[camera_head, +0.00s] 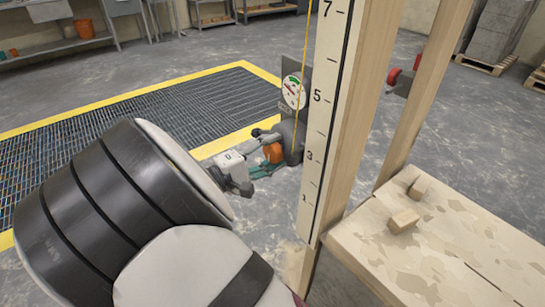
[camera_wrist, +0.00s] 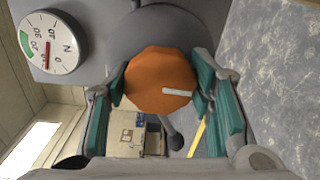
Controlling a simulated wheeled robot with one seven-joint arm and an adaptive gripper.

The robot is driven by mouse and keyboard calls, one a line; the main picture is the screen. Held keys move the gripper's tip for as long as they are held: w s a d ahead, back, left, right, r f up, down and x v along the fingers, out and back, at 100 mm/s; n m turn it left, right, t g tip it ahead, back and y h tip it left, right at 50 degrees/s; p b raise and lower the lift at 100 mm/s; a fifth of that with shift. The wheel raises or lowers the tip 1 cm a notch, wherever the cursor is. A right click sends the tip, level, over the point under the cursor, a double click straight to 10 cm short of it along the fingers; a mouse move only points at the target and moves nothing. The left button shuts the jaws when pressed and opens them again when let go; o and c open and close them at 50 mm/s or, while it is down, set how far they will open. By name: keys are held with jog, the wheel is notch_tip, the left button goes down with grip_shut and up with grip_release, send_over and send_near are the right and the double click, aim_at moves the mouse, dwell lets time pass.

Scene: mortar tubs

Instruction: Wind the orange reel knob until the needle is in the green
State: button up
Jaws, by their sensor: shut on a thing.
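The orange reel knob (camera_wrist: 160,80) is a faceted disc with a white mark on its right part; it also shows in the head view (camera_head: 273,153), partly hidden by my fingers. My gripper (camera_wrist: 165,88) is shut on the knob, with a teal-padded finger on each side; in the head view my gripper (camera_head: 268,158) reaches it from the left. The round white gauge (camera_wrist: 52,46) has a green band on its rim and a red needle. The needle lies outside the green band. The gauge also shows in the head view (camera_head: 292,92), above the knob.
A wooden post with a numbered scale (camera_head: 325,120) stands just right of the reel. A worn wooden bench (camera_head: 440,240) with small wood blocks is at the lower right. A yellow-edged floor grating (camera_head: 150,110) lies behind my arm.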

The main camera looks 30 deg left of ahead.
jog(key=shift+f+m+b, duration=0.1)
jog(key=shift+m+b, duration=0.95)
jog(key=shift+m, duration=0.55)
jog(key=o, duration=1.2)
jog(key=shift+c, duration=0.2)
jog(key=v, duration=0.7)
jog(key=shift+s, duration=0.25)
jog(key=shift+a, duration=0.1)
